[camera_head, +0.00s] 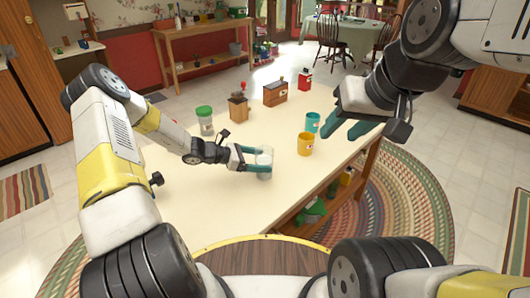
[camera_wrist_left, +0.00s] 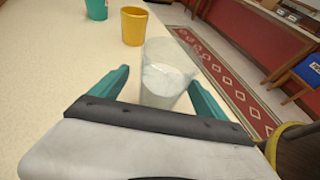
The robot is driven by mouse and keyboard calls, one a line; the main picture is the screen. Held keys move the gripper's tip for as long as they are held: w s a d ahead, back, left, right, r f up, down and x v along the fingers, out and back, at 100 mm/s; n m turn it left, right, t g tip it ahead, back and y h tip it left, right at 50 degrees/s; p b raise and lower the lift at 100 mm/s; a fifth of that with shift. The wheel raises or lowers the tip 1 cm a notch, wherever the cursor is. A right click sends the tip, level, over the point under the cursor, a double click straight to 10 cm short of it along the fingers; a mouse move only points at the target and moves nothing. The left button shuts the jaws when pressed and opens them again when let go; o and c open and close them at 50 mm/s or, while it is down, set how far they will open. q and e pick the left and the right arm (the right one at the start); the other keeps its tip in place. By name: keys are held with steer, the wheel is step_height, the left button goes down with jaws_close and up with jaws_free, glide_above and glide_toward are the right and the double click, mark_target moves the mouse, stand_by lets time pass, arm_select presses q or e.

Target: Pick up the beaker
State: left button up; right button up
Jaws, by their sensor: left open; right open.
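The beaker (camera_wrist_left: 166,75) is a clear, pale glass-like cup in the left wrist view, standing upright. In the head view it shows as a small pale cup (camera_head: 264,165) on the cream table (camera_head: 200,205). My left gripper (camera_head: 262,158) is open, with its teal fingers on either side of the beaker. In the left wrist view the left gripper (camera_wrist_left: 160,92) has the lower part of the beaker between its fingers; I cannot tell whether they touch it. My right gripper (camera_head: 345,125) is open and empty above the table's right side.
A yellow cup (camera_head: 305,145) and a teal cup (camera_head: 312,122) stand right of the beaker. A green-lidded jar (camera_head: 205,121), a coffee grinder (camera_head: 238,107), a wooden box (camera_head: 275,93) and a red object (camera_head: 305,79) stand farther back. The table's near left is clear.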

mark_target(271, 162)
arm_select(q)
steer(key=x, duration=0.4)
steer(key=shift+s+d+f, duration=0.15)
steer(key=shift+d, duration=0.25)
steer(key=c, duration=1.8)
